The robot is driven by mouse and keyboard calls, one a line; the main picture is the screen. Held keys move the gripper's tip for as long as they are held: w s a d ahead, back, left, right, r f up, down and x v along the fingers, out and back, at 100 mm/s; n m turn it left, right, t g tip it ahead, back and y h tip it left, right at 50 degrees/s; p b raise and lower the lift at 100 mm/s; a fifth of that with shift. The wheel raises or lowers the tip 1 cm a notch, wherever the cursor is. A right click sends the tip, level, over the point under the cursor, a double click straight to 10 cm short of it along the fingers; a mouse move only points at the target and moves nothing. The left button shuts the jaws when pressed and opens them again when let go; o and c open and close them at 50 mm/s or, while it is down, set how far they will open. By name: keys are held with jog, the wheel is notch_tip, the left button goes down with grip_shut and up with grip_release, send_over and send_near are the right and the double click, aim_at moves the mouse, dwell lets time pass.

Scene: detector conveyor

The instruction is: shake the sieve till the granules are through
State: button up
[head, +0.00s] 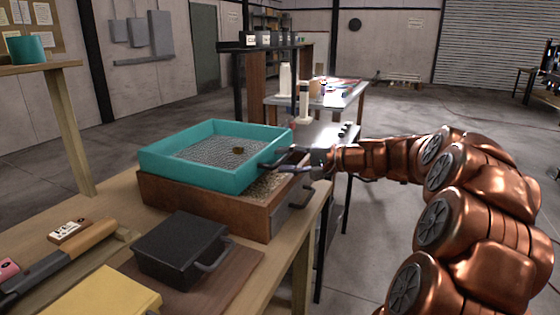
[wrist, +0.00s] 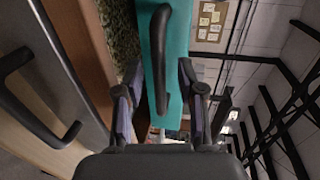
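The teal sieve (head: 190,180) is over the wooden box (head: 200,203), set a little askew. Its mesh (head: 205,148) looks mostly bare, with one small brown lump (head: 238,150) on it. Pale granules (head: 268,185) show in the box beside the sieve's right edge. The sieve's dark handle (head: 270,161) is on its right side and shows in the wrist view (wrist: 159,60). My gripper (head: 292,160) is at this handle. In the wrist view its fingers (wrist: 156,92) stand apart on either side of the handle, with gaps visible. The fingertips partly hide the handle in the head view.
A black lidded box (head: 180,243) with a handle stands on the bench in front. A yellow item (head: 105,292) and a long tool (head: 60,262) lie at front left. The wooden box has its own handle (head: 302,196). A table with bottles (head: 304,103) stands behind.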

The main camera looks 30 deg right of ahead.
jog(key=v, duration=1)
jog(key=shift+a, duration=0.1)
dwell(0.7)
